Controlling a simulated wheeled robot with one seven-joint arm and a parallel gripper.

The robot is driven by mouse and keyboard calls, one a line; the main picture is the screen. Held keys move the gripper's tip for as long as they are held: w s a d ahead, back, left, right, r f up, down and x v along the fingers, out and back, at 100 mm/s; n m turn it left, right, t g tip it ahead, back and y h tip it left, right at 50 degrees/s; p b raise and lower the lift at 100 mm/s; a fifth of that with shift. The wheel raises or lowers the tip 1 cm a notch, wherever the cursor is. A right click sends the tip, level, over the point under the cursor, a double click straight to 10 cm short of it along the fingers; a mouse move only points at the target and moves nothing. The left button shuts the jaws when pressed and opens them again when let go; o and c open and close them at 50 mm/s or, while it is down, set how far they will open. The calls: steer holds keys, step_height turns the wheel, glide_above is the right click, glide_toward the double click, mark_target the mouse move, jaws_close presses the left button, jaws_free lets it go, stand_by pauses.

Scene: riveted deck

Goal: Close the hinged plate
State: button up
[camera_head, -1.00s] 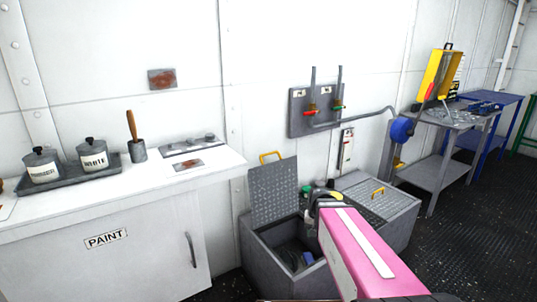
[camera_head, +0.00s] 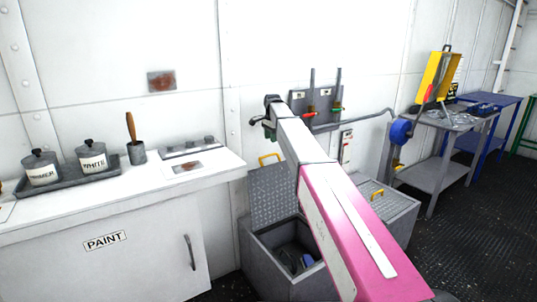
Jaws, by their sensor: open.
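The hinged plate (camera_head: 275,193) is a grey tread-patterned lid with a yellow handle (camera_head: 268,159) on its top edge. It stands raised, nearly upright, at the back of the left grey box (camera_head: 283,273). The box is open and dark inside, with some blue and grey items in it. My gripper (camera_head: 258,122) is small in view, above the plate and apart from it. It is open and empty. My pink and white arm covers the plate's right part and part of the box.
A second grey box with a shut lid (camera_head: 398,205) and yellow handle stands to the right. A white paint cabinet (camera_head: 120,262) stands close on the left. A valve panel (camera_head: 298,104) and pipe are on the wall behind.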

steer(key=f, duration=0.3)
steer(key=w+a+f, duration=0.1)
steer(key=f, duration=0.5)
steer(key=shift+w+a+f, duration=0.15)
steer(key=shift+w+f, duration=0.05)
steer(key=shift+w, duration=0.05)
jaws_close()
